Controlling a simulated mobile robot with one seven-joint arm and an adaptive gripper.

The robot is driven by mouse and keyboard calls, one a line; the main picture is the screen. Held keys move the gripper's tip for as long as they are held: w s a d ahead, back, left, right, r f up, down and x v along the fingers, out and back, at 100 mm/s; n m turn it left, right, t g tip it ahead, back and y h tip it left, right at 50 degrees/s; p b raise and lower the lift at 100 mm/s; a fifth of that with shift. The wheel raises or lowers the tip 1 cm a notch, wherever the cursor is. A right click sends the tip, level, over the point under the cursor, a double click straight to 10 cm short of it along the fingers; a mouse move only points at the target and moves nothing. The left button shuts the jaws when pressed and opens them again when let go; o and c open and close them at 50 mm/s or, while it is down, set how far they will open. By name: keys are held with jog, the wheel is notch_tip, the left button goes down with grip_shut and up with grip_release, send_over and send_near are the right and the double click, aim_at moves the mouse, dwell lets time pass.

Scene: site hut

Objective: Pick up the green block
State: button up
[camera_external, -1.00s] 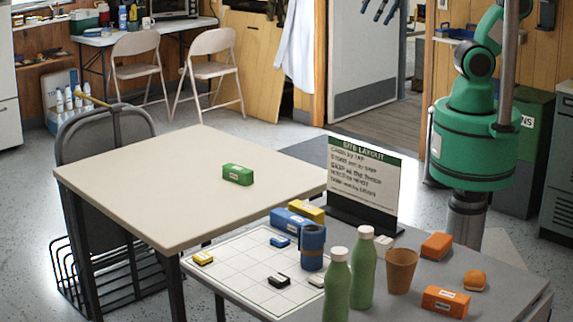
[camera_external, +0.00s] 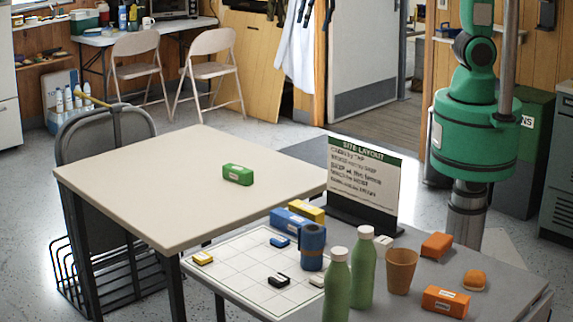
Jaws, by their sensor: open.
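The green block (camera_external: 238,174) lies on the bare cream tabletop (camera_external: 150,190), near its middle right, with a white label on its side. My gripper (camera_external: 316,14) shows only as dark fingertips at the top edge, in front of the white coat and door frame. It is open and empty, high above and to the right of the block, well apart from it. The rest of my gripper is out of the picture.
A grey table (camera_external: 400,310) adjoins at the front right, with a white grid sheet (camera_external: 235,262), several small blocks, two green bottles (camera_external: 363,270), a brown cup (camera_external: 400,270) and an upright sign (camera_external: 364,178). The cream table is otherwise clear.

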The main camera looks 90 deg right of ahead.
jog(key=w+a+f+m+p, duration=0.1)
jog(key=w+a+f+p, duration=0.15)
jog(key=w+f, duration=0.5)
jog(key=m+g+p, duration=0.3)
send_over(240, 167)
notch_tip(240, 167, down, 27)
jog(key=shift+w+a+r, duration=0.1)
jog(key=shift+w+r, duration=0.05)
jog(key=shift+r, duration=0.05)
jog(key=shift+f, duration=4.3)
jog(key=shift+f, duration=0.1)
jog(key=shift+f, duration=2.5)
